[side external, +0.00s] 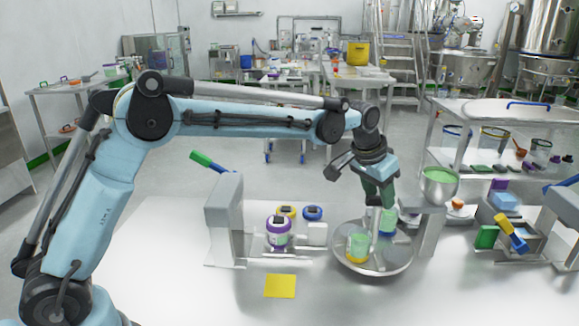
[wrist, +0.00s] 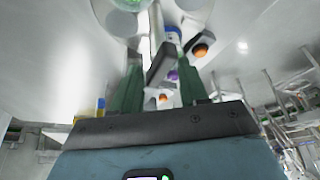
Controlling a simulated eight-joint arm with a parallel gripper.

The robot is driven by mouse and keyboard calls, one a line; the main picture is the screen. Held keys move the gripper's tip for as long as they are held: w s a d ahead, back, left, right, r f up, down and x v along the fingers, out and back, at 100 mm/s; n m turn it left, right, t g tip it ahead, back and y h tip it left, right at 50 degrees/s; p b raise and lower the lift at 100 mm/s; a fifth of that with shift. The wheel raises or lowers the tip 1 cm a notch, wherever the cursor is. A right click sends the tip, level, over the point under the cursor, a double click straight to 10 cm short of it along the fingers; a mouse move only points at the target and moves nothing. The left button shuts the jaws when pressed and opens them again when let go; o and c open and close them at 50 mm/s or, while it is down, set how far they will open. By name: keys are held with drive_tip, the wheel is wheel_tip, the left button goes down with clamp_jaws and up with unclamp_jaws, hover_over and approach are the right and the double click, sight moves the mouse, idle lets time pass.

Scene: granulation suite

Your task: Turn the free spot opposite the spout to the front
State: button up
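A round metal turntable (side external: 372,262) sits on the white bench, right of centre in the side view. A clear cup with green contents and a yellow base (side external: 358,247) stands on its front left. A green and blue cup (side external: 387,222) stands towards its back right. A pale upright post (side external: 374,228) rises between them. My gripper (side external: 378,204), with dark green fingers, points down above the post. In the wrist view its fingers (wrist: 162,70) are apart, with a dark grey bar (wrist: 160,64) showing between them; contact is unclear.
A grey bracket stand (side external: 224,222), a purple-banded jar (side external: 278,232) and a yellow square (side external: 280,286) lie left of the turntable. A metal stand (side external: 430,232) is close on its right, with a blue-and-yellow handled thing (side external: 510,232) further right.

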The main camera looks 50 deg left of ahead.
drive_tip(key=shift+n+y, duration=0.4)
drive_tip(key=shift+n, duration=0.5)
drive_tip(key=v, duration=1.2)
drive_tip(key=s+a+f+t, duration=0.1)
drive_tip(key=s+a+f, duration=0.2)
drive_tip(key=s, duration=0.4)
drive_tip(key=s+a+f, duration=0.3)
drive_tip(key=s+f, duration=0.1)
drive_tip(key=s, duration=0.4)
drive_tip(key=s+a+f+t, duration=0.1)
drive_tip(key=s+a+f, duration=0.2)
drive_tip(key=s, duration=0.4)
drive_tip(key=shift+s+a+f+t, duration=0.25)
drive_tip(key=shift+s+f+t, duration=0.1)
drive_tip(key=shift+f, duration=0.25)
